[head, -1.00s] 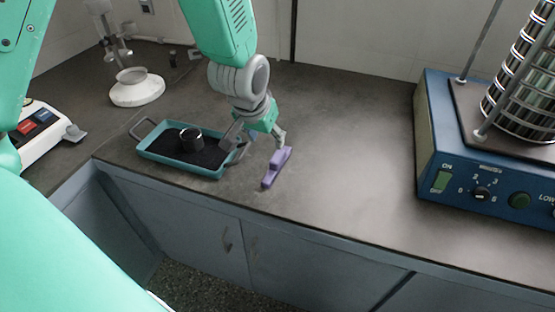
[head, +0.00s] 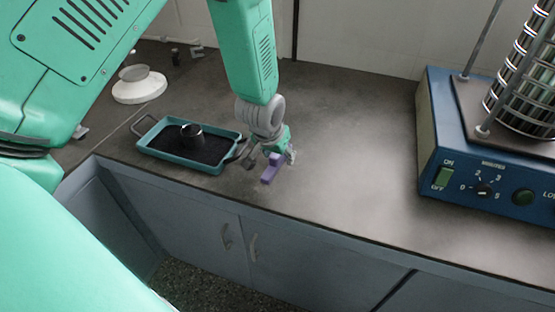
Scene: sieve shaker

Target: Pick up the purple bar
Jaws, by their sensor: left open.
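The purple bar (head: 270,170) is near the front edge of the counter, just right of the teal tray. Its upper part is partly hidden by my left gripper. My left gripper (head: 270,162) reaches down over the bar, with one finger on its left and the other on its right side. The gripper is open; I cannot tell whether its fingers touch the bar. My right gripper is not in view.
The blue sieve shaker (head: 468,168) stands at right. The counter between bar and shaker (head: 350,150) is clear.

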